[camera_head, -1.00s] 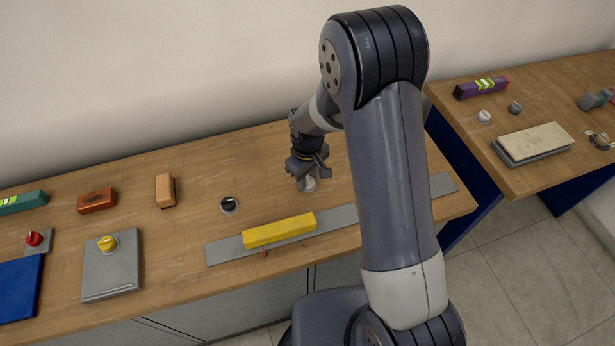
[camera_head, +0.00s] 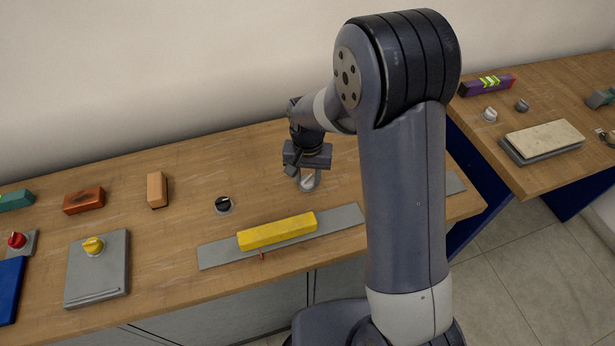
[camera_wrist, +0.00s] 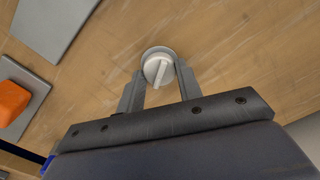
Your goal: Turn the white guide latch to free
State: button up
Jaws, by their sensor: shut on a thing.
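The white guide latch (camera_head: 307,181) is a round knob with a raised bar, set on a round grey base on the wooden bench. It also shows in the wrist view (camera_wrist: 158,70), where its bar lies slanted. My gripper (camera_head: 308,176) points down over it, with one finger on each side. In the wrist view my gripper (camera_wrist: 160,82) is shut on the knob, and the fingertips hide part of its rim. The grey guide strip (camera_head: 218,252) lies in front of the latch with a yellow block (camera_head: 277,232) on it.
A black knob (camera_head: 223,204) stands left of the latch. A second bench (camera_head: 485,150) stands at right, past a gap. Bare wood surrounds the latch.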

aim_at(308, 177)
jog(key=m+b, duration=0.1)
jog(key=m, duration=0.5)
jog(key=shift+b, duration=0.3)
jog(key=shift+m, duration=0.3)
jog(key=o, duration=1)
jog(key=shift+r, duration=0.1)
notch_tip(308, 177, up, 11)
jog(key=shift+f, duration=0.2)
